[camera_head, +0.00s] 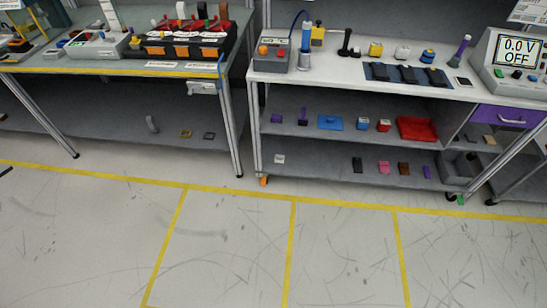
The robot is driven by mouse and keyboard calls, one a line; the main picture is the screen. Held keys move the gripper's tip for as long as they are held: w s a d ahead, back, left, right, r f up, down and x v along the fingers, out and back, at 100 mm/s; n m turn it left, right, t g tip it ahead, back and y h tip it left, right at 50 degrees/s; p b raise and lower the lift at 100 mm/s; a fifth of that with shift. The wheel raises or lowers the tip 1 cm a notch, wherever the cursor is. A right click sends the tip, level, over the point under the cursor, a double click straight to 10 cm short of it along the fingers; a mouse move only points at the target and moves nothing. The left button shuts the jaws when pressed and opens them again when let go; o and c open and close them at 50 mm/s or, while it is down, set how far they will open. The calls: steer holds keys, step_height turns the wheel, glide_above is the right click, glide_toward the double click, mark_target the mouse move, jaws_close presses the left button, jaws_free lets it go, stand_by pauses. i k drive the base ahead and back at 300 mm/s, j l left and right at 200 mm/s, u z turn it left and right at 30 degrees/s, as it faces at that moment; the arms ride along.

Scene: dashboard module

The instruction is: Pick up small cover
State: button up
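My gripper is not in view. I cannot tell for sure which thing is the small cover. A flat blue plate with a small knob (330,123) lies on the upper shelf of the right bench. Several dark flat pieces (407,75) lie in a row on a dark mat on that bench's top. Small flat pieces in black (357,164), pink (384,167) and brown (404,168) sit on its lower shelf. Two small frame-like pieces, one yellowish (186,133) and one dark (209,136), lie on the left table's lower shelf.
The right bench (350,75) also holds a grey control box (270,58), a meter reading "0.0 V OFF" (517,55) and a red tray (417,128). The left table (110,68) carries a black-and-red module (185,42). The floor (230,240) with yellow lines is clear in front.

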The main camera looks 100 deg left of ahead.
mark_target(279, 158)
steer(key=u, duration=2.55)
steer(key=z, duration=0.5)
steer(key=j+z, duration=0.1)
steer(key=z, duration=0.4)
steer(key=j+z, duration=0.1)
steer(key=z, duration=0.9)
steer(key=j+z, duration=0.15)
steer(key=z, duration=0.35)
steer(key=j+z, duration=0.1)
steer(key=z, duration=1.4)
steer(key=u, duration=3.75)
steer(key=i+j, duration=0.05)
steer(key=j, duration=0.05)
